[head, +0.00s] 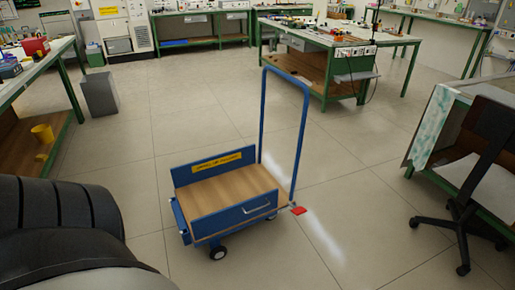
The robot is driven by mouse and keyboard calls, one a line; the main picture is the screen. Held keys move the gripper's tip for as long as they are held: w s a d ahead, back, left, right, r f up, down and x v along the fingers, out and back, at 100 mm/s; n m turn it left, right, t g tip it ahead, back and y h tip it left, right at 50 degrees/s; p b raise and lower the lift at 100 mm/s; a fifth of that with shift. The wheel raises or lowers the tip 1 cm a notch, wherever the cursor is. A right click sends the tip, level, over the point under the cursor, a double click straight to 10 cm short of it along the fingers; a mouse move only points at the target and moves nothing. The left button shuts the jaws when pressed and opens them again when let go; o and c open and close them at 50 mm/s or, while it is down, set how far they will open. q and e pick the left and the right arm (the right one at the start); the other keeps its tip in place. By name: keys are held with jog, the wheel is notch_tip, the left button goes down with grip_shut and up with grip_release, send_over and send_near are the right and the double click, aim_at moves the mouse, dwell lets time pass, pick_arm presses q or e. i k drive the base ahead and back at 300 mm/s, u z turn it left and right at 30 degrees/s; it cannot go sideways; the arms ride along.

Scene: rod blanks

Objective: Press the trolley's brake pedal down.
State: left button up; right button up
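The blue trolley (229,218) stands on the floor in the middle of the head view. It has a wooden deck, low blue side walls, a yellow label on its far wall and a tall blue push handle (262,113) at its right end. A small red pedal (298,210) sticks out low at the trolley's right end, beside the foot of the handle. I cannot tell whether it is up or down. Dark rounded parts fill the lower left corner, apart from the trolley. Neither of my grippers shows in this view.
A green workbench (330,42) stands behind the trolley. A black swivel chair (470,180) and another bench (437,137) are at the right. The floor around the pedal is clear.

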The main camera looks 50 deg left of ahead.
aim_at(298, 210)
jog(key=u, duration=0.6)
jog(key=i, duration=1.55)
jog(key=u, duration=0.55)
jog(key=i, duration=0.85)
jog(key=u, duration=0.05)
